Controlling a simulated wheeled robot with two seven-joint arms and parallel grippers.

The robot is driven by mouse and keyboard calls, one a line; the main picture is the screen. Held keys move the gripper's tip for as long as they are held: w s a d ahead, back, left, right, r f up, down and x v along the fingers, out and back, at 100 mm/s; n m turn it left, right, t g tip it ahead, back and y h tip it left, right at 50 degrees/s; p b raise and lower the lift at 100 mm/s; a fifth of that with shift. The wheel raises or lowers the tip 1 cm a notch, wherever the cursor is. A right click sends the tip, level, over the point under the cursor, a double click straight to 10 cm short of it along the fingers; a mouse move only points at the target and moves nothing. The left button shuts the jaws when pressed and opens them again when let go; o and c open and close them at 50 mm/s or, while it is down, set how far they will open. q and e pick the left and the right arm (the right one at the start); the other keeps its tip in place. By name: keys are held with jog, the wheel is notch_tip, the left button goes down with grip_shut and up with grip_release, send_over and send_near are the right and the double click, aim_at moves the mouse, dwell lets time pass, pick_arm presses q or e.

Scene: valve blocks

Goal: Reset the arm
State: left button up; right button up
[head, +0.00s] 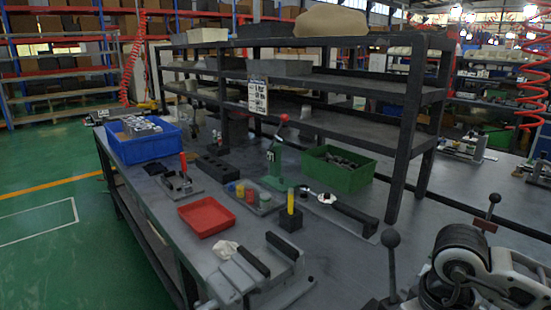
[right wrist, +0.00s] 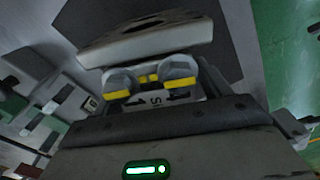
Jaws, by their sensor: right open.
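My right arm (head: 480,265) shows folded at the lower right of the head view, and its gripper is not clear there. In the right wrist view my right gripper (right wrist: 153,82) is open, its two grey fingertips with yellow bands apart and nothing seen between them. A pale curved part lies just past the fingertips; I cannot tell what it is. My left arm and gripper are not in view. Silver valve blocks (head: 138,124) lie in a blue crate (head: 150,147) on the far left of the workbench (head: 190,235).
On the bench stand a red tray (head: 207,217), a green bin (head: 345,177) with dark parts, a green hand press (head: 273,162), a yellow pin in a black block (head: 290,222) and a grey fixture (head: 245,275). A dark shelf rack (head: 405,135) rises behind. Green floor is clear at left.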

jog(key=shift+r+b, duration=0.35)
jog(key=shift+r, duration=0.95)
jog(key=shift+f, duration=0.1)
